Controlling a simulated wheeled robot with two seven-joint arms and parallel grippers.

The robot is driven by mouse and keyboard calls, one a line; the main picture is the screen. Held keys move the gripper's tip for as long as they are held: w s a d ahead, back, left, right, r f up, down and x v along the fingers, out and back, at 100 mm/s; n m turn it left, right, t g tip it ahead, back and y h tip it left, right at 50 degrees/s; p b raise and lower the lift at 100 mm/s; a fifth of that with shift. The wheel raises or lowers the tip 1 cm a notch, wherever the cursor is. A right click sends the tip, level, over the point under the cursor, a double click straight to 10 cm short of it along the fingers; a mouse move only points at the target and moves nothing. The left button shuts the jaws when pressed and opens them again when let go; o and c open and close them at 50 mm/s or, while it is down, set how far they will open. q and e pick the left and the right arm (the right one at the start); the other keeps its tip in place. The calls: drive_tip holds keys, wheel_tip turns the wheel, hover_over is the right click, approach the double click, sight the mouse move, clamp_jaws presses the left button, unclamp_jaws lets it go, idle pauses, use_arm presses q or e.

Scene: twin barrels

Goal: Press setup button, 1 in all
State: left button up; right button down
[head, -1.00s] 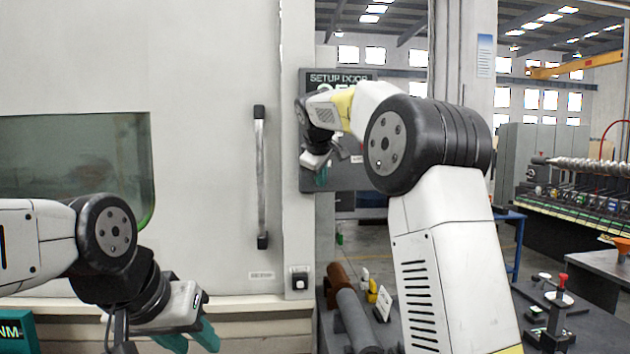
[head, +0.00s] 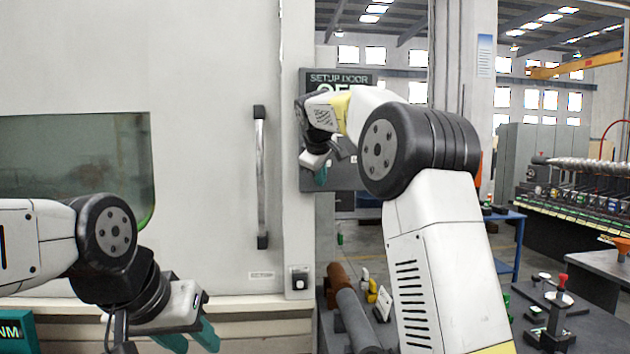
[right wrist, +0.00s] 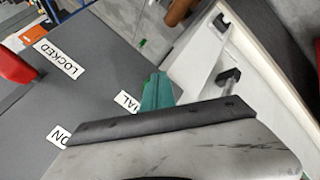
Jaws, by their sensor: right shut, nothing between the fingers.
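A dark panel (head: 345,180) headed "SETUP DOOR" hangs on the machine's right post; my right arm hides much of its front. My right gripper (head: 321,175) is in front of the panel's lower left part, its teal fingers pointing down. In the right wrist view its fingers (right wrist: 157,92) are shut and empty over the grey panel face (right wrist: 95,95), near partly covered labels. I cannot tell whether they touch it. No setup button can be made out clearly. My left gripper (head: 190,338) is low at the left, fingers apart and empty.
The machine door has a long vertical handle (head: 261,178). A small black-and-white box (head: 299,279) sits on the post below. A red part (right wrist: 15,66) stands out at the panel's edge in the wrist view. A bench with cylinders (head: 355,318) is below right.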

drive_tip(key=shift+w, duration=0.45)
drive_tip(key=shift+s, duration=0.1)
idle(0.4)
drive_tip(key=shift+s, duration=0.95)
drive_tip(key=shift+s, duration=0.15)
drive_tip(key=shift+s+d, duration=0.1)
drive_tip(key=shift+s, duration=2.3)
